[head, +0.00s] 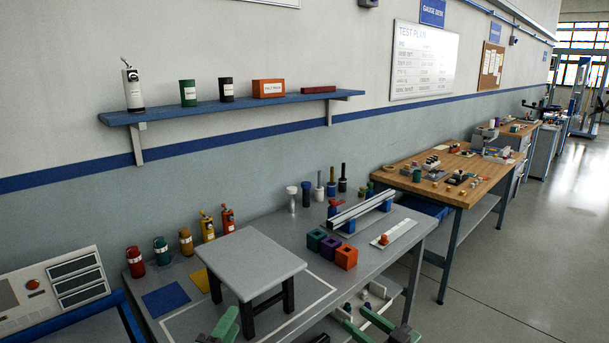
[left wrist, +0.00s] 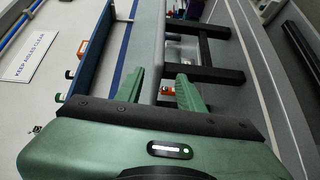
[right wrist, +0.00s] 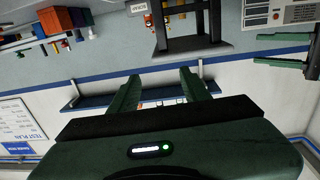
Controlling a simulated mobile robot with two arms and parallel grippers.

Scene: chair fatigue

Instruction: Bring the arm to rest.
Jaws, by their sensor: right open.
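My left gripper (head: 225,328) is at the bottom edge of the head view, in front of the grey-topped stool (head: 250,262) with black legs. In the left wrist view its green fingers (left wrist: 160,85) stand apart, with the stool's grey seat edge (left wrist: 153,40) showing between and beyond them. The right wrist view shows this gripper's two separated fingers (right wrist: 281,50) too. My right gripper (head: 368,332) is low, right of the stool. Its fingers (right wrist: 160,88) are apart and empty. Both forearms are mostly out of the head view.
The stool stands on a grey workbench (head: 290,225) with several coloured canisters behind it. Open-topped cubes (head: 346,257) and a metal rail (head: 360,208) lie right of it. A control panel (head: 50,288) is at left. A blue shelf (head: 230,104) hangs above. Floor (head: 530,260) is clear at right.

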